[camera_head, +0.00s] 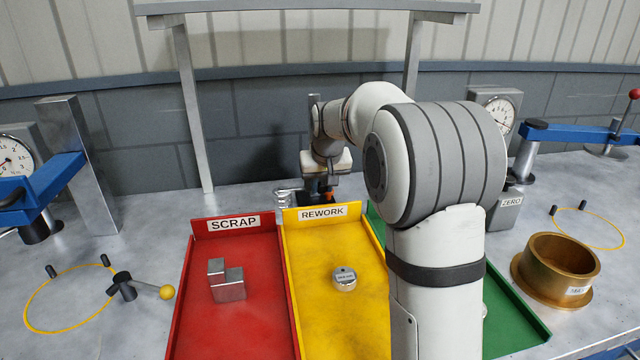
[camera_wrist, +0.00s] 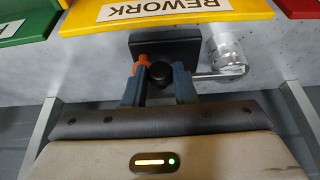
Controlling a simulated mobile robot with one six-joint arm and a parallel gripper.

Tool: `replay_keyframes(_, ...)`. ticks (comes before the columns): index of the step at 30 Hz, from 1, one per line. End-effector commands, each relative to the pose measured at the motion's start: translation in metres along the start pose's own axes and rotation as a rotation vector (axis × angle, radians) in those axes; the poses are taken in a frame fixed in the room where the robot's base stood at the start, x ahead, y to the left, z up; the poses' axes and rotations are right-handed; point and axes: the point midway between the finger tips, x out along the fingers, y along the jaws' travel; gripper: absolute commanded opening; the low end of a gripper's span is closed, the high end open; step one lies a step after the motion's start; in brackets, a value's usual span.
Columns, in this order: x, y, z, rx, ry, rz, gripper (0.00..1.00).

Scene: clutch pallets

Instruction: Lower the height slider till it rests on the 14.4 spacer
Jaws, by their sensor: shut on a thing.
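My gripper (camera_wrist: 160,76) is behind the yellow tray, pointing down, with its two blue-grey fingers closed on a dark knob (camera_wrist: 160,75) that appears to belong to the height slider. A thin metal arm (camera_wrist: 215,73) reaches from beside the right finger toward a shiny metal cylinder (camera_wrist: 226,50), perhaps the 14.4 spacer; no marking is legible. I cannot tell whether arm and cylinder touch. An orange part (camera_wrist: 142,62) shows by the left finger, above a black base (camera_wrist: 165,47). In the head view my gripper (camera_head: 318,194) is small and the slider is mostly hidden.
Red SCRAP tray (camera_head: 235,225) holds a stepped metal block (camera_head: 228,282). Yellow REWORK tray (camera_head: 297,300) holds a round labelled metal piece (camera_head: 344,279). A green tray (camera_head: 520,310) is partly behind my arm. A brass ring (camera_head: 560,268) stands right; dial gauges (camera_head: 15,160) flank the bench.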

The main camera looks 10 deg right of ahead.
Motion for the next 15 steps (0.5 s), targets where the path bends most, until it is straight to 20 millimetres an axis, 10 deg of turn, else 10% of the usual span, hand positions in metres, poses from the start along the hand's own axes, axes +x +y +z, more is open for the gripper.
replay_keyframes(15, -0.0002, 0.0002, 0.0003, 0.000, -0.001, 0.000, 0.45)
